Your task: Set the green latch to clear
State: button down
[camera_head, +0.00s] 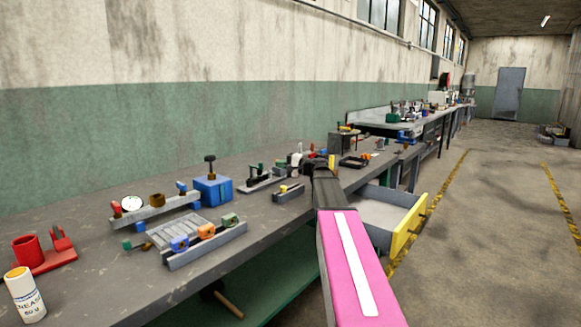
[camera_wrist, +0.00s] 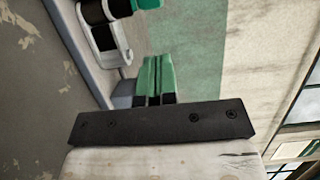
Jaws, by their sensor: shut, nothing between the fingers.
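A grey rail fixture (camera_head: 205,246) on the bench carries blue, orange and green blocks. Its green block (camera_head: 230,219) at the right end looks like the green latch; its setting is too small to read. My gripper (camera_head: 312,167) is farther along the bench, partly hidden by my pink arm. In the wrist view, my fingers (camera_wrist: 157,74) show as a green pair, shut together with nothing between them. A white and black part (camera_wrist: 105,40) with a green end (camera_wrist: 148,4) stands beyond them at the upper left; I cannot tell which bench object it is.
A blue box (camera_head: 212,191) with a knob and a gauge fixture (camera_head: 155,210) stand on the bench. A red holder (camera_head: 45,258) and a white bottle (camera_head: 25,296) are at the left. An open drawer with a yellow front (camera_head: 408,227) juts into the aisle.

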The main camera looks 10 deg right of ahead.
jog(key=shift+s+a, duration=0.1)
jog(key=shift+a, duration=2.25)
jog(key=shift+a, duration=0.1)
jog(key=shift+s+a+m+t+h, duration=0.2)
jog(key=shift+m+t+h, duration=0.1)
jog(key=shift+t, duration=0.1)
